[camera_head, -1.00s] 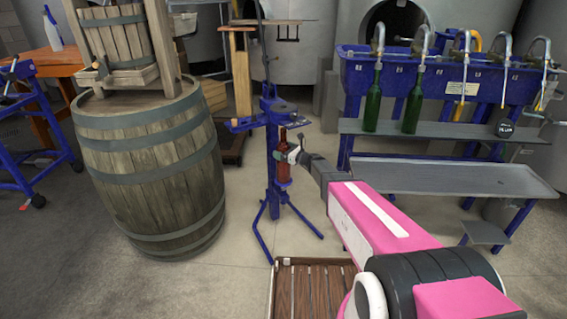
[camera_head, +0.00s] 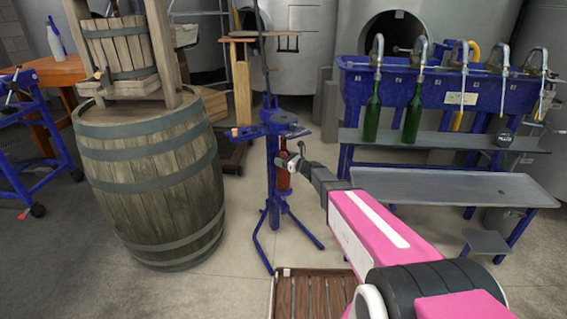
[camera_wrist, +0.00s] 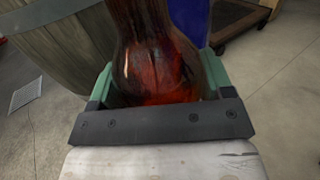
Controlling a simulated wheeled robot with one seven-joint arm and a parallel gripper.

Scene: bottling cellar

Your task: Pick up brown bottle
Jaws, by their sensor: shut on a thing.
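The brown bottle (camera_head: 283,177) is upright in the head view, at the blue stand (camera_head: 271,200), overlapping its post in the picture. My gripper (camera_head: 285,161) is shut on the bottle, reaching it from the right. In the wrist view, the bottle (camera_wrist: 158,55) fills the space between the two greenish fingers of my gripper (camera_wrist: 158,90). Its glass is glossy red-brown. The bottle's top and base lie outside the wrist view. I cannot tell whether the bottle's base touches the stand.
A large wooden barrel (camera_head: 150,180) stands left of the stand. A slatted wooden crate (camera_head: 312,296) lies on the floor in front. At right is a blue filling bench (camera_head: 440,85) with green bottles (camera_head: 372,110) on its grey shelf. Floor between barrel and stand is open.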

